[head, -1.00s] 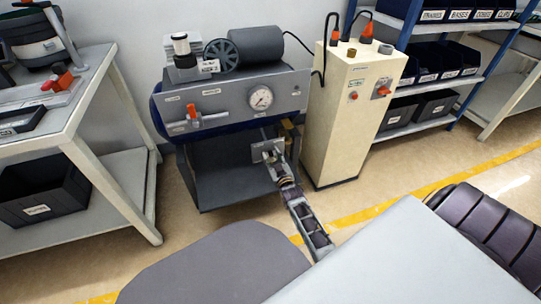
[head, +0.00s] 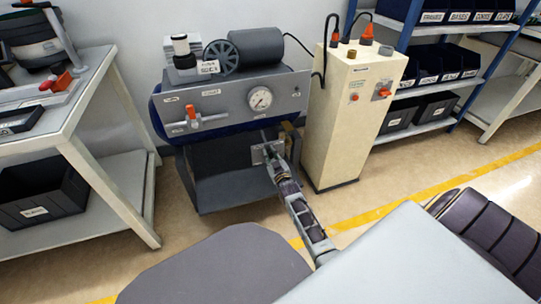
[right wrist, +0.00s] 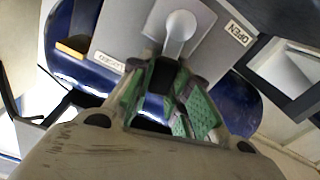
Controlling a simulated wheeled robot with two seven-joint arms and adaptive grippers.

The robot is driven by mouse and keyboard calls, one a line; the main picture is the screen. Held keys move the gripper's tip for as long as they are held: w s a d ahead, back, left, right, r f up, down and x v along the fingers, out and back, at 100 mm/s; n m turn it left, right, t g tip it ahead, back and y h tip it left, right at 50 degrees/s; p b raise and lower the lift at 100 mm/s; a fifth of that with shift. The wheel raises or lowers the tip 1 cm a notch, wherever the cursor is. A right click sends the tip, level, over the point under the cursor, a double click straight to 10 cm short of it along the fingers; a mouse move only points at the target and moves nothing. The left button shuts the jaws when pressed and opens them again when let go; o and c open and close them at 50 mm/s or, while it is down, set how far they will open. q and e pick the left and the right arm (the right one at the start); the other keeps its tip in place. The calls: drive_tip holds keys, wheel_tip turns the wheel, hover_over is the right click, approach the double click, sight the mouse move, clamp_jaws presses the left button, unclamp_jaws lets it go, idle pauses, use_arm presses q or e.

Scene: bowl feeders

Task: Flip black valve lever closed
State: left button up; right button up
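The valve's grey plate (head: 257,154) is on the front of the compressor bench, below the gauge panel. In the right wrist view the plate (right wrist: 215,40) carries an OPEN label (right wrist: 237,33) at right and another label (right wrist: 109,61) at left that looks like CLOSED. The valve's round grey hub (right wrist: 181,26) has an arm running down toward a black lever handle (right wrist: 164,73). My right gripper (head: 269,153) is at the plate. In the wrist view its green-padded fingers (right wrist: 165,80) straddle the handle; whether they press it is unclear. My left gripper is out of view.
An orange-handled valve (head: 194,121) and a gauge (head: 260,98) are on the panel above. A cream cabinet (head: 345,125) stands close to the right of my right arm. A workbench (head: 75,115) is at left. Bare floor lies between.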

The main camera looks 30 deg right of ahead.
drive_tip(key=shift+c, duration=1.2)
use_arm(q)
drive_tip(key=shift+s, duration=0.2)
use_arm(e)
clamp_jaws()
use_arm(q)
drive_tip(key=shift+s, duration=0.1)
use_arm(e)
drive_tip(key=shift+d+r+m+p, duration=0.15)
drive_tip(key=shift+d+m+p, duration=0.1)
drive_tip(key=shift+m+p, duration=0.45)
drive_tip(key=shift+s+d+m+p, duration=0.1)
drive_tip(key=shift+d+m+p, duration=0.2)
drive_tip(key=shift+m+p, duration=0.3)
drive_tip(key=shift+d+m, duration=0.1)
drive_tip(key=shift+m, duration=0.2)
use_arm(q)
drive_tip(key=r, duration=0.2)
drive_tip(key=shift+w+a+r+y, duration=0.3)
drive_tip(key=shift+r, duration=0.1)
